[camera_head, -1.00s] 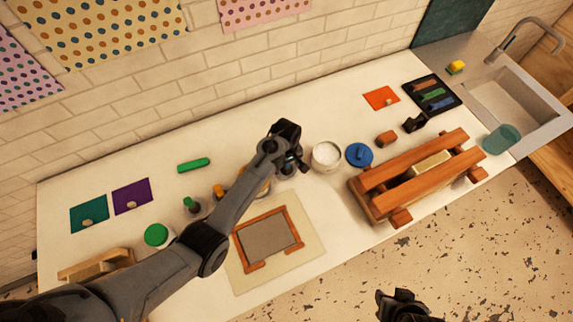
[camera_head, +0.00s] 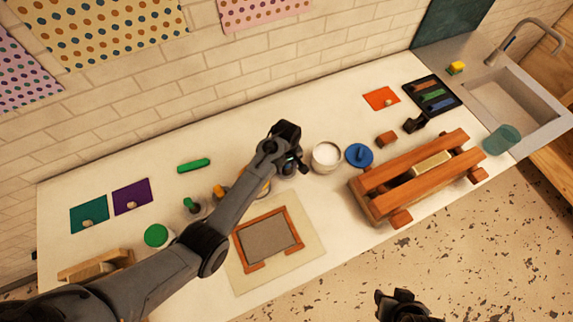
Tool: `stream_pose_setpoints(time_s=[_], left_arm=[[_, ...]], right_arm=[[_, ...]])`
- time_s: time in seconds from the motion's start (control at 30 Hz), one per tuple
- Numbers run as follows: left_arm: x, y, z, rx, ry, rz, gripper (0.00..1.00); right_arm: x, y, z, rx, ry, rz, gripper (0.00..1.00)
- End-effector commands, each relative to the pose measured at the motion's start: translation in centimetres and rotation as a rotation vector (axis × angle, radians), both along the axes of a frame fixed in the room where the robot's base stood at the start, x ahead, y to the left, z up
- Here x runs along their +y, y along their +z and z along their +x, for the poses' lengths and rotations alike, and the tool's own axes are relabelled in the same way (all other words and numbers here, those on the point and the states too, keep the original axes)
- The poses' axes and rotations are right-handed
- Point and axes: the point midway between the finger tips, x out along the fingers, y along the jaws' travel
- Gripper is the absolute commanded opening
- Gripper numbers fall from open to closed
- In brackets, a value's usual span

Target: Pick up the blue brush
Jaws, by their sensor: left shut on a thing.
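My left gripper (camera_head: 290,166) is over the middle of the white table, just left of a white tub. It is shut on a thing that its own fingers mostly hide. A small bluish bit, which fits the blue brush (camera_head: 298,153), shows at the fingers. The rest of the brush cannot be made out. A jar (camera_head: 265,189) stands partly hidden behind my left arm, just below the gripper. My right gripper (camera_head: 400,298) is at the bottom edge, off the table's front, and its jaws cannot be read.
A white tub (camera_head: 326,156) and a blue round lid (camera_head: 359,155) are right of the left gripper. A wooden press (camera_head: 415,178), an orange-red sheet (camera_head: 381,98) and a black tray (camera_head: 452,108) with coloured bars lie further right. A brown wooden frame (camera_head: 290,215) lies in front.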

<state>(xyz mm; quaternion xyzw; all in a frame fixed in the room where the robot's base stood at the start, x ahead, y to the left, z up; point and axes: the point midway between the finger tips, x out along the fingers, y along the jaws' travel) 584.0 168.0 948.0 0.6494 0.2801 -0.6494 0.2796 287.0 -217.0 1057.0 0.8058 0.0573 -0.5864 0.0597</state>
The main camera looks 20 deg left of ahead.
Motion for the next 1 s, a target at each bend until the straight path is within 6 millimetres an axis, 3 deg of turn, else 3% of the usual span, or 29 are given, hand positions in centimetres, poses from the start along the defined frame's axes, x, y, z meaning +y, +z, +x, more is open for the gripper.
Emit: stream_pose_setpoints(time_s=[0.17,0.37,0.57,0.8,0.9,1.0], left_arm=[[0.0,0.9,0.1,-0.003,0.0,0.0,0.18],[0.0,3.7,0.1,-0.006,0.0,-0.001,0.18],[-0.1,9.2,0.1,-0.008,-0.001,-0.002,0.18],[0.0,17.1,0.1,-0.008,-0.001,0.0,0.18],[0.0,20.8,0.0,-0.001,0.0,-0.001,0.18],[0.0,22.6,0.0,0.0,0.0,0.0,0.18]], right_arm=[[0.0,0.1,0.0,0.0,0.001,-0.001,0.43],[-0.2,0.3,0.0,0.0,0.005,-0.008,0.43],[-0.2,0.3,0.0,-0.001,0.007,-0.011,0.43],[-0.2,-0.1,0.0,0.0,0.006,-0.009,0.43],[-0.2,3.1,-0.1,0.009,0.005,-0.009,0.43],[-0.1,5.4,0.0,-0.003,0.004,-0.005,0.43]])
